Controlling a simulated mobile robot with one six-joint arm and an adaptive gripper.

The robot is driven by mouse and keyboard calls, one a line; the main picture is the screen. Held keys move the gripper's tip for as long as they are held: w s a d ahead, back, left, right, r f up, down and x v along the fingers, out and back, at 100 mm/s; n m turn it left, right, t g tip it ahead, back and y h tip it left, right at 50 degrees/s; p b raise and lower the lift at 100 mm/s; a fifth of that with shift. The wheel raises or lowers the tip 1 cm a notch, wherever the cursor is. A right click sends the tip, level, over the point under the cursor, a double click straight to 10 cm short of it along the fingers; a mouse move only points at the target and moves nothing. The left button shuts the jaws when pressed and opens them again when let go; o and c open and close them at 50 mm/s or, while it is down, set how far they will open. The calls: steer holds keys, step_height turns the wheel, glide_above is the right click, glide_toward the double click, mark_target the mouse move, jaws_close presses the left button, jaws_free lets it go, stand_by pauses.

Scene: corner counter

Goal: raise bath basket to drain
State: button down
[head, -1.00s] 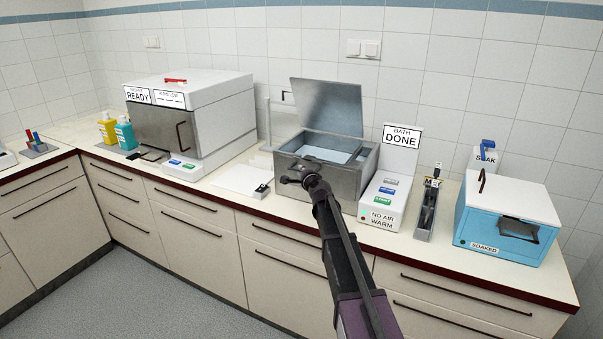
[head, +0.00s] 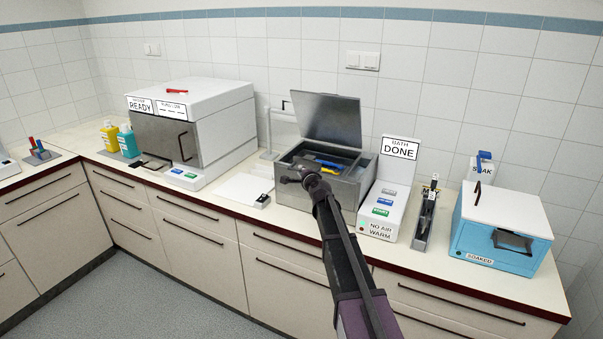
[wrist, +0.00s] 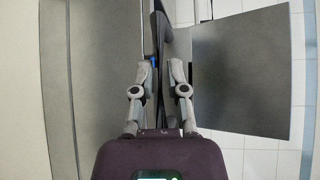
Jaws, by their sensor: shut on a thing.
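The metal bath (head: 310,197) stands on the counter with its lid (head: 327,119) tipped up at the back. In its opening the dark basket (head: 352,157) shows, with blue and yellow tools (head: 329,164) in it near rim height. My gripper (head: 300,172) is at the front left of the bath opening. In the wrist view my gripper (wrist: 160,75) is shut on a dark bar, which I take as the basket's handle (wrist: 166,45); a bit of blue shows beside it. The handle is mostly hidden by my gripper in the head view. The bath's sign (head: 400,149) reads DONE.
A control panel (head: 383,212) reading NO AIR WARM stands right of the bath, then a narrow metal holder (head: 424,220) and the blue soaker (head: 490,240). A white mat (head: 240,188) lies left of the bath. A large white machine (head: 215,110) reading READY stands further left.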

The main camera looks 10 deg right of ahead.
steer(key=shift+r+p, duration=1.5)
steer(key=shift+r, duration=0.4)
steer(key=shift+w, duration=0.2)
steer(key=c, duration=0.6)
jaws_free()
steer(key=shift+s+r, duration=0.1)
steer(key=shift+s, duration=0.05)
steer(key=shift+c, duration=0.2)
